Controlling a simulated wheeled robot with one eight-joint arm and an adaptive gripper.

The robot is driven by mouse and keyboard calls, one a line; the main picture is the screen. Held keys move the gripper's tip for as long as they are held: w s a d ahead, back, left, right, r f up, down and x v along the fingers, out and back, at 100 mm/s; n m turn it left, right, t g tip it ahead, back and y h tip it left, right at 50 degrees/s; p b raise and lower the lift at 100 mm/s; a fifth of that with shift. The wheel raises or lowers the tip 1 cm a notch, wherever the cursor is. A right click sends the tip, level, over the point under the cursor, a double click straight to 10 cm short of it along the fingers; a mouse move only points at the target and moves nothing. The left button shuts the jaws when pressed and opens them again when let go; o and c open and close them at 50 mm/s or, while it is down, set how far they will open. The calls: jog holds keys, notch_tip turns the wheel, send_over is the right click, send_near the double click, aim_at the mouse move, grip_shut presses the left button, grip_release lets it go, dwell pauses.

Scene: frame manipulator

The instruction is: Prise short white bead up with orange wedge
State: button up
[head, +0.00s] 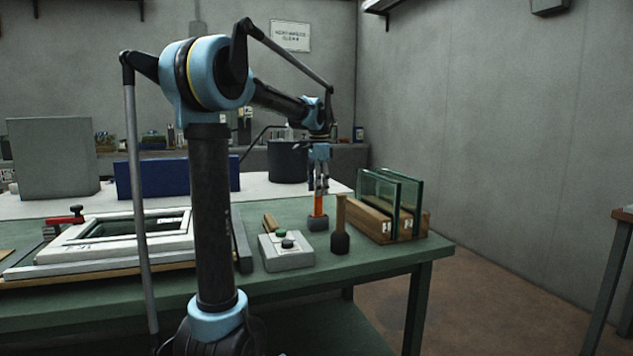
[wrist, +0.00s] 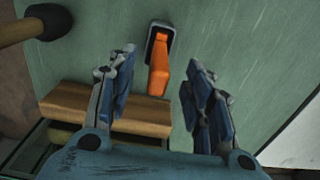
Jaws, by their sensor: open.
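The orange wedge (head: 318,206) stands upright in a small dark holder (head: 318,223) on the green table. In the wrist view the wedge (wrist: 159,80) lies between the spread fingers of my gripper (wrist: 161,62), with a gap on both sides. In the head view my gripper (head: 321,188) points down just over the wedge. My gripper is open and holds nothing. A white frame (head: 75,247) with white strips along its edges lies flat at the left. My arm hides part of its right side, and I cannot make out which strip is the short white bead.
A mallet (head: 340,225) stands right of the wedge, near a wooden rack (head: 370,220) with upright glass panes (head: 405,195). A grey button box (head: 286,252) sits in front to the left. A red clamp (head: 68,217) is at the frame's far left corner.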

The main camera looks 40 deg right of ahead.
jog(key=shift+f, duration=2.3)
grip_shut()
jog(key=shift+r, duration=0.1)
jog(key=shift+r, duration=3.45)
